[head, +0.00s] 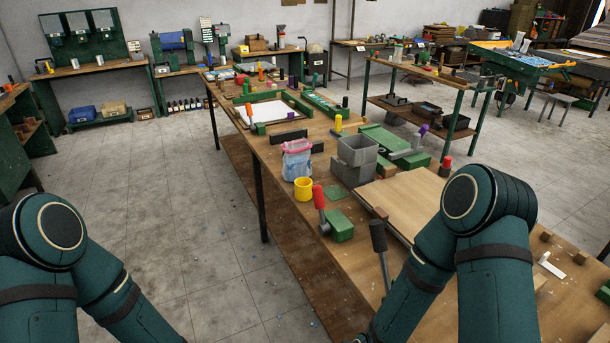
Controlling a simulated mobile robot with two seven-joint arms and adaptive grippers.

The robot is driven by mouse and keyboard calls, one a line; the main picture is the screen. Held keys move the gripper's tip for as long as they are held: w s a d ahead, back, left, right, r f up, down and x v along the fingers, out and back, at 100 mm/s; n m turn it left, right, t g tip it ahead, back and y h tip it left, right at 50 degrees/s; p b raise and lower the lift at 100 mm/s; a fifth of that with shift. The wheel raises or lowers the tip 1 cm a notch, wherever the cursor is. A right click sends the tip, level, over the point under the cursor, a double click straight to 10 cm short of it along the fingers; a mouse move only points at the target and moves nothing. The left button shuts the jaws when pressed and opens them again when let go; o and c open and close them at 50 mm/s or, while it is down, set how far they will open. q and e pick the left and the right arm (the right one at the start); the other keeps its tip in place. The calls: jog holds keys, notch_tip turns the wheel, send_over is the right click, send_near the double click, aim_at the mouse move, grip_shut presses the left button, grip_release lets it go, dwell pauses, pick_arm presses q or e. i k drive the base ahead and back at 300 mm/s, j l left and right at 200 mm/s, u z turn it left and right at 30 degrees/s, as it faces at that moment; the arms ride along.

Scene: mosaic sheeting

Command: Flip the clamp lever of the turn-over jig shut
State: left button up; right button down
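I cannot tell for sure which object is the turn-over jig. A lever with a red grip (319,197) stands up beside a green block (341,229) at the near left edge of the long workbench (285,212). A lever with a black grip (378,236) stands tilted a little nearer to me, its metal shank running down beside my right arm. A flat wooden board (408,200) lies right of these levers. My two arms show at the lower left and lower right. Both grippers are below the picture and out of view.
A yellow cup (303,189), a bag of blue pieces (297,165) and grey bins (357,150) stand beyond the red lever. Small wooden blocks and a white piece (552,265) lie at the right. Open floor (190,220) is left of the bench.

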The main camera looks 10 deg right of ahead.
aim_at(324, 227)
jog(key=i+j, duration=0.45)
jog(key=i, duration=0.2)
jog(key=i+j+z, duration=0.1)
jog(key=i+j, duration=0.35)
jog(key=i, duration=0.2)
